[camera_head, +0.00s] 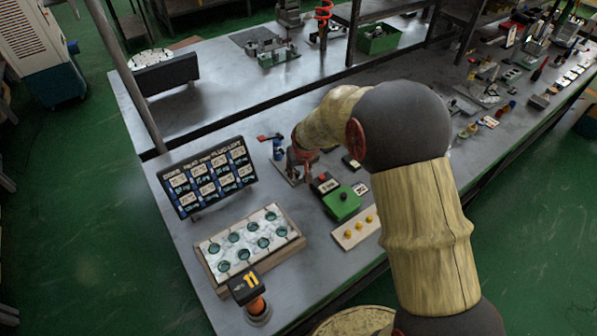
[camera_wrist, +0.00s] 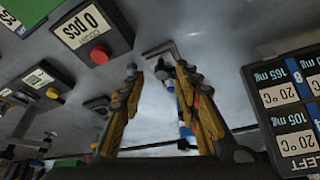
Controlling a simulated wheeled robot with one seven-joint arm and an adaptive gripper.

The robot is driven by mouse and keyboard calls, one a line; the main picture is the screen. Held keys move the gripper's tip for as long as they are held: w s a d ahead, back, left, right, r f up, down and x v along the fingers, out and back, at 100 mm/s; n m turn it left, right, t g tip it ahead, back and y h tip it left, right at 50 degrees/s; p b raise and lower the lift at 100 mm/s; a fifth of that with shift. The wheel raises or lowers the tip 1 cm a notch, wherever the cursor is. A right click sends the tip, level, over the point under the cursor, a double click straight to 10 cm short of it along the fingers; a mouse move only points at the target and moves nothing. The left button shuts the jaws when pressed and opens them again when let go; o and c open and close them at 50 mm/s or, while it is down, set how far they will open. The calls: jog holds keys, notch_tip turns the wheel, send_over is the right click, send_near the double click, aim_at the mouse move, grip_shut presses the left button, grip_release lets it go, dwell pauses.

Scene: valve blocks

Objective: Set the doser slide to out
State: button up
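In the wrist view, a small dark knob (camera_wrist: 163,71) on a grey metal plate or rail (camera_wrist: 160,50) shows between my fingertips; it looks like the doser slide, but I cannot tell for sure or read its position. My gripper (camera_wrist: 157,75) has its two yellow fingers apart, one on each side of the knob, with no visible grip on it. A dark box (camera_wrist: 97,27) with a red button and a "0 pcs" label stands beside it. In the head view, my gripper (camera_head: 297,160) points down at the bench behind this box (camera_head: 324,184), and my arm hides part of the area.
A display board (camera_head: 207,178) with dose labels stands left of my gripper. Small blue-and-red hardware (camera_head: 277,150) stands close by.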

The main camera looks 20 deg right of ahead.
jog(key=v, duration=0.9)
jog(key=shift+s+r, duration=0.15)
jog(key=shift+r, duration=0.1)
jog(key=s+f+g, duration=0.2)
jog(key=s, duration=0.4)
jog(key=s+r+t, duration=0.1)
jog(key=s+r, duration=0.8)
jog(key=s, duration=0.3)
jog(key=s+a+r+n+t, duration=0.1)
jog(key=s+r+t, duration=0.1)
jog(key=s+r, duration=0.8)
jog(key=s, duration=0.2)
jog(key=shift+s+r, duration=0.3)
jog(key=shift+s, duration=0.1)
